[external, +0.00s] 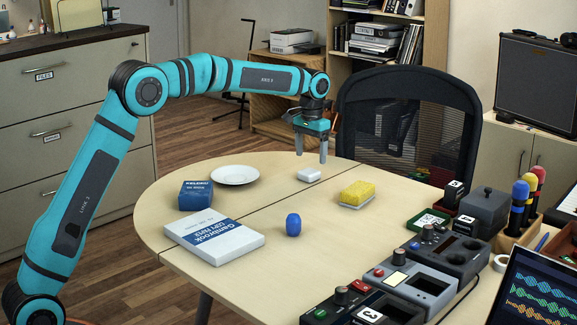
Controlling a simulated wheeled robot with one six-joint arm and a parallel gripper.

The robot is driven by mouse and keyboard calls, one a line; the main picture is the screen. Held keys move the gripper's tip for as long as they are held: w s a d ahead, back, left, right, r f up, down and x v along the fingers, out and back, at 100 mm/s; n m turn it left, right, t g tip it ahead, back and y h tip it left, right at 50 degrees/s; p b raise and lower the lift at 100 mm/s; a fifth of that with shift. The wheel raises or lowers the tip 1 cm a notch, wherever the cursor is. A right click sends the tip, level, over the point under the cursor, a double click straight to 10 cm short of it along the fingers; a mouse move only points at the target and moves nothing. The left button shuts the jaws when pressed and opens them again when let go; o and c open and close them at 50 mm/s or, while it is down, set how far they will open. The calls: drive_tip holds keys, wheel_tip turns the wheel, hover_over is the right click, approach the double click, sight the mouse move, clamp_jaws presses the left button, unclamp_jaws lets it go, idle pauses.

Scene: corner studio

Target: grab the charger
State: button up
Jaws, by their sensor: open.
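A small white block (309,175), which looks like the charger, lies flat on the light wooden table (345,245) near its far edge. My gripper (311,157) points straight down above it, with its two fingers apart and nothing between them. The fingertips look a little above or behind the white block. From this one view I cannot tell the exact height or depth gap. The block's top and near side are visible.
A white plate (235,175), blue box (195,195), white-and-blue box (214,236), blue egg-shaped object (293,224) and yellow sponge (357,193) surround it. Control boxes (409,282) line the right side. A black chair (410,125) stands behind the table.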

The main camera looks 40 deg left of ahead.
sight(310, 170)
drive_tip(key=shift+s+d+f, duration=0.1)
drive_tip(key=shift+s+f, duration=0.05)
drive_tip(key=shift+f, duration=2.65)
drive_tip(key=shift+c, duration=0.5)
drive_tip(key=c, duration=1)
